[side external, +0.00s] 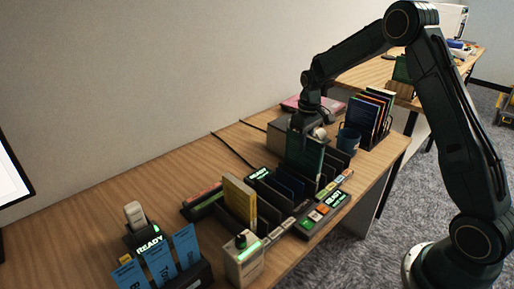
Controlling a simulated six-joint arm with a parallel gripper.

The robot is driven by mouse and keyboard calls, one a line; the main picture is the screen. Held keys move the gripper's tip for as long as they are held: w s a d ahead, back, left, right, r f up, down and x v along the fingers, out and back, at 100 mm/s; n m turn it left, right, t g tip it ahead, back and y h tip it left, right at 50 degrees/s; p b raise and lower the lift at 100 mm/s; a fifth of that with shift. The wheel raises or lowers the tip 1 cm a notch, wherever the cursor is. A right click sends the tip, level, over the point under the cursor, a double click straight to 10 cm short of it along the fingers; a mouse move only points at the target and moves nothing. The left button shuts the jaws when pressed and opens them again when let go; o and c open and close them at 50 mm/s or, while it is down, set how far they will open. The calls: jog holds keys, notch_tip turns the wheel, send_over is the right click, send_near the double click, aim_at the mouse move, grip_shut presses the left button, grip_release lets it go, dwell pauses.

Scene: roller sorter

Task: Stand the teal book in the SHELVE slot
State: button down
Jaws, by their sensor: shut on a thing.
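My gripper (314,131) points down over the slotted sorter and is shut on the teal book (303,153). The book hangs upright between the sorter's dark dividers. Its lower edge is hidden by the dividers, so I cannot tell whether it touches the slot floor or which slot it is over. The sorter (267,207) stands on the wooden desk with several dark upright dividers. A yellow book (239,200) stands in its left part. The slot labels along its front are too small to read, so I cannot pick out SHELVE.
A blue mug (348,140) and a rack of colourful folders (371,117) stand right of the sorter. A small box (244,259) and blue cards (186,247) are at front left.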

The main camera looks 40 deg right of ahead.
jog(key=shift+f, duration=0.1)
jog(key=c, duration=1.3)
grip_release()
jog(key=shift+o, duration=0.2)
notch_tip(320, 180, up, 14)
